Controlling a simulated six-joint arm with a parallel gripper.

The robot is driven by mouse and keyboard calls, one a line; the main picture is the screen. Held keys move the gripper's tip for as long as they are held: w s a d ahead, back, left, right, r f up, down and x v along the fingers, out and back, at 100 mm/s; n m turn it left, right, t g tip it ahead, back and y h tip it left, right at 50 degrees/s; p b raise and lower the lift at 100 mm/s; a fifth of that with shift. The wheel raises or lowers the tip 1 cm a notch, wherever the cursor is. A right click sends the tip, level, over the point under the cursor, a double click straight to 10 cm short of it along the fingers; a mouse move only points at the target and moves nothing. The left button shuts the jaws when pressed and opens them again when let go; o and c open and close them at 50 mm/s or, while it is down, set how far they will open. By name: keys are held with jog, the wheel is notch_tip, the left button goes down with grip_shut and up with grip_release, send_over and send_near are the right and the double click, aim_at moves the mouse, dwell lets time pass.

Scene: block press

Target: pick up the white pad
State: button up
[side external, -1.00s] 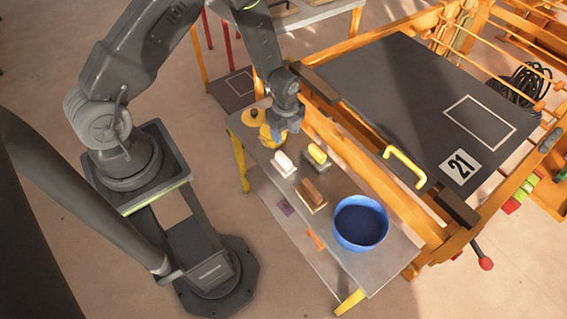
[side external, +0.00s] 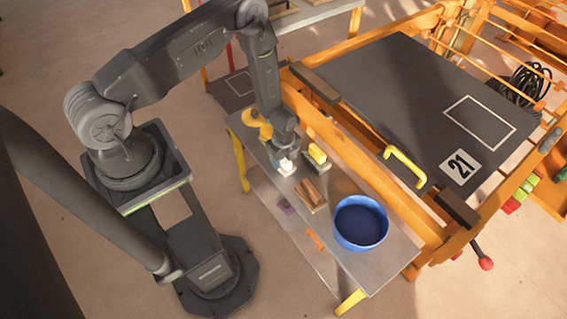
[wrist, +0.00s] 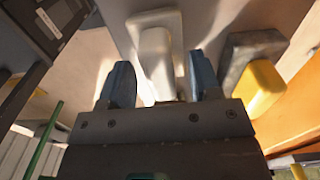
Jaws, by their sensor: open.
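The white pad (side external: 284,168) is on the metal side table, mostly behind my gripper in the side external view. In the wrist view the white pad (wrist: 157,60) is a pale handle-like block on a light base, between the lines of my two fingers. My gripper (wrist: 160,85) is open, with one blue-grey finger on each side of the pad's near end. In the side external view my gripper (side external: 282,157) is low over the pad. I cannot tell whether the fingers touch it.
A yellow pad (side external: 317,153) on a grey base stands close to the right; it also shows in the wrist view (wrist: 262,84). A brown pad (side external: 311,194) and a blue bowl (side external: 360,223) lie nearer the front. A yellow object (side external: 257,122) is behind. The orange press frame (side external: 345,154) borders the table.

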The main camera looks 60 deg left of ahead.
jog(key=shift+f, duration=0.25)
jog(key=c, duration=1)
jog(key=shift+r, duration=0.5)
jog(key=r, duration=0.3)
jog(key=shift+s+a+r, duration=0.15)
jog(key=shift+a+r, duration=0.2)
jog(key=shift+r, duration=0.05)
jog(key=s+a+r, duration=0.2)
jog(key=a, duration=0.1)
jog(key=s+a+r, duration=0.2)
jog(key=a, duration=0.1)
jog(key=s+a+r, duration=0.2)
jog(key=a, duration=0.1)
jog(key=shift+a+r, duration=0.1)
jog(key=shift+r, duration=0.05)
jog(key=shift+w, duration=0.1)
jog(key=o, duration=0.4)
jog(key=c, duration=0.3)
